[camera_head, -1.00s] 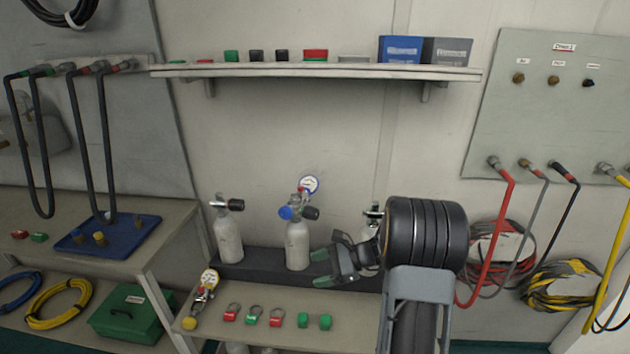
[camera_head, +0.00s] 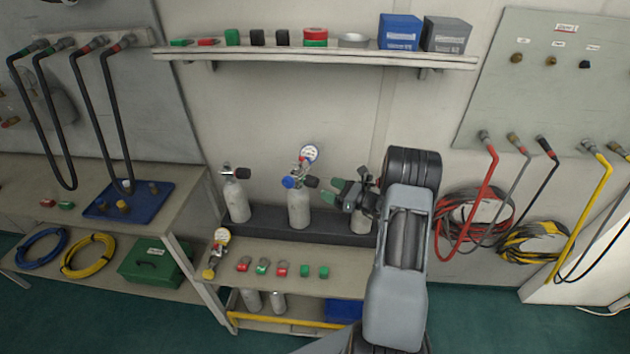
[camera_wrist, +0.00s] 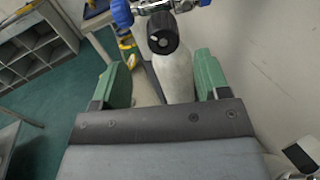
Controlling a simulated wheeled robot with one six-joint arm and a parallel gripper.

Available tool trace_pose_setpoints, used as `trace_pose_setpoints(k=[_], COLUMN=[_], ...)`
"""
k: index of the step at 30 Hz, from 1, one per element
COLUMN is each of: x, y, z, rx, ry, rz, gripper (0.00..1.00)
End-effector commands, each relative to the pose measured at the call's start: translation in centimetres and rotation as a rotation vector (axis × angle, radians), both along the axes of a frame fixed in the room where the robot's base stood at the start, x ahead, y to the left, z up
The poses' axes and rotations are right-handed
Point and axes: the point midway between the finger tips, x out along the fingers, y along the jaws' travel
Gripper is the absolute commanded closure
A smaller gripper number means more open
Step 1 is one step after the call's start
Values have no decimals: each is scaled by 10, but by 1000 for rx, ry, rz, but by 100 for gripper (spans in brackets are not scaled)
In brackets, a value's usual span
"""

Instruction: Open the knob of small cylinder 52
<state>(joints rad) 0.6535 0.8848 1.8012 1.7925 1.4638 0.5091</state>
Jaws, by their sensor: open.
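Three small pale cylinders stand in a row on the bench: a left one (camera_head: 236,203), a middle one (camera_head: 298,210) and a right one (camera_head: 360,222), partly hidden by my arm. No number is readable on them. The middle one carries a blue fitting (camera_head: 289,182), a gauge (camera_head: 309,154) and a black knob (camera_head: 312,182). My gripper (camera_head: 333,191) is open and empty, just right of this knob. In the wrist view, the black knob (camera_wrist: 162,33) and pale cylinder body (camera_wrist: 174,77) appear between and beyond the green fingers of my gripper (camera_wrist: 163,78); I see no contact.
A shelf (camera_head: 310,60) with small boxes runs above. On the bench front lie a loose gauge fitting (camera_head: 217,246) and several red and green pieces. A panel (camera_head: 550,80) with hoses is at right, a blue tray (camera_head: 128,203) at left.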

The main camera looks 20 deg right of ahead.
Motion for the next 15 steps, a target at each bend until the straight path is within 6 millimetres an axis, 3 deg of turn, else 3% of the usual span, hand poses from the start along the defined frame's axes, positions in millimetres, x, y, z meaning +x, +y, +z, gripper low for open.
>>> trace_pose_setpoints(k=[6, 15], x=[29, 48], y=[24, 39], z=[2, 1], rx=[-1, -2], ry=[-1, -1], rz=[4, 1], gripper=[31, 31])
